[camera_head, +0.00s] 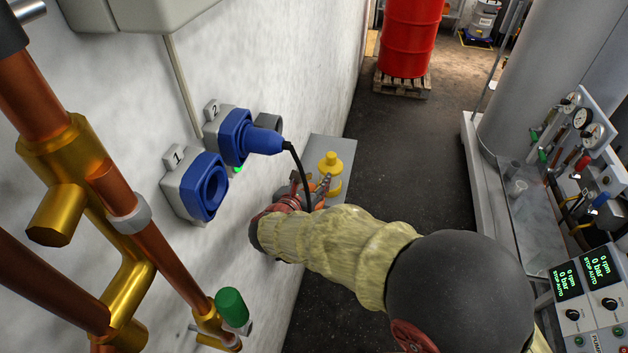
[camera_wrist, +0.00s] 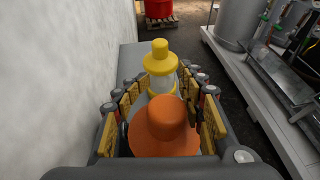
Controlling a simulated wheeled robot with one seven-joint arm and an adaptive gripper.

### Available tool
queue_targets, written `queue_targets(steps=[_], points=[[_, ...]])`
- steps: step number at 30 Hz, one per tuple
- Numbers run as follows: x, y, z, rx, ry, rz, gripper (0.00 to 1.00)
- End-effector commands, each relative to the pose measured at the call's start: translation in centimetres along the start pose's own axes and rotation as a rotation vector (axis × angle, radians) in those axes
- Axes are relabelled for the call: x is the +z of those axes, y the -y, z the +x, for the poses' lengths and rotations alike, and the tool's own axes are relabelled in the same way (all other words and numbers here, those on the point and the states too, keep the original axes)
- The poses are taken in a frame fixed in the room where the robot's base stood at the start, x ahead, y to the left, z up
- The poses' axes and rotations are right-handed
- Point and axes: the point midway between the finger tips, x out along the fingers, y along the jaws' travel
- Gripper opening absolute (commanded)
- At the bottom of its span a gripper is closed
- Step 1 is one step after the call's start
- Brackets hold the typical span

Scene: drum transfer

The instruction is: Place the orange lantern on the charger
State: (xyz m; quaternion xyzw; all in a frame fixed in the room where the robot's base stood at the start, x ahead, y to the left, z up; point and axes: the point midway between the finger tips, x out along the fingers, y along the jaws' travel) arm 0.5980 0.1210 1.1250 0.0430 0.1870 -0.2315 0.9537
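The orange lantern (camera_wrist: 165,122) has a round cap and wide brim and is between my gripper's fingers in the wrist view. In the head view only slivers of orange (camera_head: 320,188) show, the rest hidden by my gripper (camera_head: 318,188). Gripper pads stand on both sides of it in the wrist view (camera_wrist: 166,95); I cannot tell whether they touch it. A yellow lantern (camera_head: 330,172) stands upright just beyond, on a grey ledge (camera_head: 335,145) along the wall; it also shows in the wrist view (camera_wrist: 160,66). I cannot make out which thing is the charger.
Two blue wall sockets, 1 (camera_head: 207,187) and 2 (camera_head: 232,135), are left of my arm; a plug (camera_head: 262,141) with a black cable is in socket 2. Copper pipes (camera_head: 118,190) are at the left. A red drum (camera_head: 411,35) stands on a pallet behind. Floor right of the ledge is clear.

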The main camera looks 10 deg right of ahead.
Motion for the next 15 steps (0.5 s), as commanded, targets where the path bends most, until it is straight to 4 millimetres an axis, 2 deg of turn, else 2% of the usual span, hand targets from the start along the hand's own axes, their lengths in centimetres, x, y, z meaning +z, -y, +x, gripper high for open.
queue_targets(steps=[7,11,15], points=[[-0.3,0.1,0.0,-0.002,-0.004,-0.002,0.42],[0.2,0.1,-0.2,-0.001,-0.004,-0.002,0.42],[0.2,-0.1,-2.3,0.003,-0.002,-0.003,0.42]])
